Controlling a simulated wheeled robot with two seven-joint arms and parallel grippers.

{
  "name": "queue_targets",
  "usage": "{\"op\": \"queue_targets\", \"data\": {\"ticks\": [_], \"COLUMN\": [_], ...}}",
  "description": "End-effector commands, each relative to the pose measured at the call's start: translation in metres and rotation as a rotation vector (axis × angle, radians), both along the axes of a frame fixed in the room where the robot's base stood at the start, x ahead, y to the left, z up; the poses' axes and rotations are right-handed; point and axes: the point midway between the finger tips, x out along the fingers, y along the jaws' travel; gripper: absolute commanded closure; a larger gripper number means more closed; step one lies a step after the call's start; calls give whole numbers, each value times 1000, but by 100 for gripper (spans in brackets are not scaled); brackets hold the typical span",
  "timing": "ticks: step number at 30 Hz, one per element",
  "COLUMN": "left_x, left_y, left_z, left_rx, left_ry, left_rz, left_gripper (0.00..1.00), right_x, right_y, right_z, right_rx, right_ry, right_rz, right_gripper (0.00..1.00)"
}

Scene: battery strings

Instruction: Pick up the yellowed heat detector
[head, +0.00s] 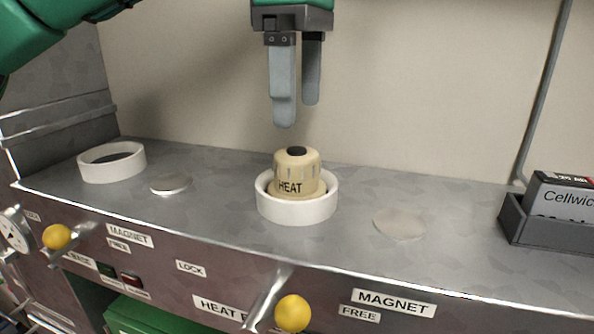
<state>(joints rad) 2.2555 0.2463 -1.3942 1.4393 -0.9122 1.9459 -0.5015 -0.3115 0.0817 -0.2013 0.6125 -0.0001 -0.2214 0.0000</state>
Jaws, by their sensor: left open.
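The yellowed heat detector (298,172) is a cream-yellow domed cylinder marked HEAT, with a dark cap on top. It stands upright inside a white ring (297,211) on the grey metal bench top. My left gripper (297,112) is above the detector, its two grey fingers pointing down. The fingers are apart, with nothing between them, and there is a visible gap between their tips and the detector's top. My right gripper is not in view.
An empty white ring (111,162) and a pale disc (171,184) lie on the left. Another flat disc (399,223) lies right of the detector. A dark tray (545,226) holds a Cellwic-labelled box (565,200) at far right. Yellow-knobbed levers (292,313) (57,236) project from the front panel.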

Motion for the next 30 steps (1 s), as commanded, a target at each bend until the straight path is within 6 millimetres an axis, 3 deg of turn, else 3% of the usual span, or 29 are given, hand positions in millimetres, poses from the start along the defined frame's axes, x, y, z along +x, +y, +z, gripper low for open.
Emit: {"op": "queue_targets", "data": {"ticks": [6, 10, 21, 30], "left_x": [0, 0, 2, 2], "left_y": [0, 1, 3, 2], "left_z": [-25, -30, -66, -82], "left_rx": [0, 0, 1, -2], "left_ry": [1, 1, 3, 1], "left_rz": [0, 0, 1, 1], "left_gripper": [27, 27, 27, 27], "right_x": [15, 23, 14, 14], "right_y": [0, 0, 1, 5], "right_z": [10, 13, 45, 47], "right_rx": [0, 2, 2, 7], "right_ry": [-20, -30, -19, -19], "right_rz": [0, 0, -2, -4], "right_gripper": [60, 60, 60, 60]}}
